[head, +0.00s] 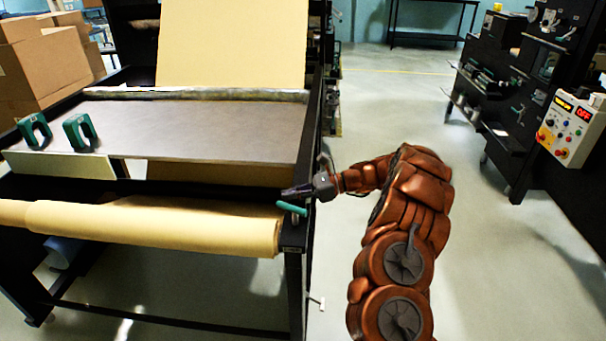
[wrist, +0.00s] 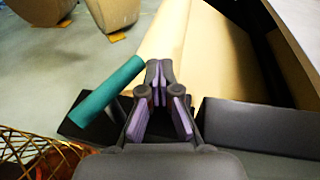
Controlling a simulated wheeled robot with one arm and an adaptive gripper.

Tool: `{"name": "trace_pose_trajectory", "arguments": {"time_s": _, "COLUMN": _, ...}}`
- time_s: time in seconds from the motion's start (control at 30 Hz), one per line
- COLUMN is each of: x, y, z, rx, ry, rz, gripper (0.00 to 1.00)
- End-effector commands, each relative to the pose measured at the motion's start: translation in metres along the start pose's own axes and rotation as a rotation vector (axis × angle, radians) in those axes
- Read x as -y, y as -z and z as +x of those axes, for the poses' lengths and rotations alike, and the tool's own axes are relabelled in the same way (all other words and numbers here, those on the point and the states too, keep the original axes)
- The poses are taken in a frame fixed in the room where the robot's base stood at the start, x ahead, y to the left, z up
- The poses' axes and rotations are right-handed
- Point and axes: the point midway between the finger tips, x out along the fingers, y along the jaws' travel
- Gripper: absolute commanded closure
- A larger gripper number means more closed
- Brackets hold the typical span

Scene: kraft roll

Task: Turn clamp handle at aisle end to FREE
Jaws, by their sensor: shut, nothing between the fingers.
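The green clamp handle (head: 292,208) sits on the black frame at the right end of the kraft roll (head: 160,224), on the aisle side. In the wrist view the handle (wrist: 107,92) lies slanted just left of my fingers. My gripper (head: 287,193) is right by the handle and slightly above it in the head view. In the wrist view my gripper (wrist: 159,70) has its fingertips together with nothing between them. I cannot tell whether a finger touches the handle. No FREE marking is readable.
Cardboard boxes (head: 45,65) are at the left. A control box (head: 570,128) with a red OFF display is at the right. The aisle floor (head: 390,90) is open.

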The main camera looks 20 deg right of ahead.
Motion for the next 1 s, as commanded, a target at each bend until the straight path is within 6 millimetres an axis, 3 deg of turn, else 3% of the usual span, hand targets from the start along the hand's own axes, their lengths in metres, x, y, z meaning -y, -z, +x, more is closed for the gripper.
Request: {"name": "trace_pose_trajectory", "arguments": {"time_s": 1.0, "x": 0.067, "y": -0.004, "z": -0.055, "rx": -0.005, "ry": 0.005, "rz": 0.001, "gripper": 1.0}}
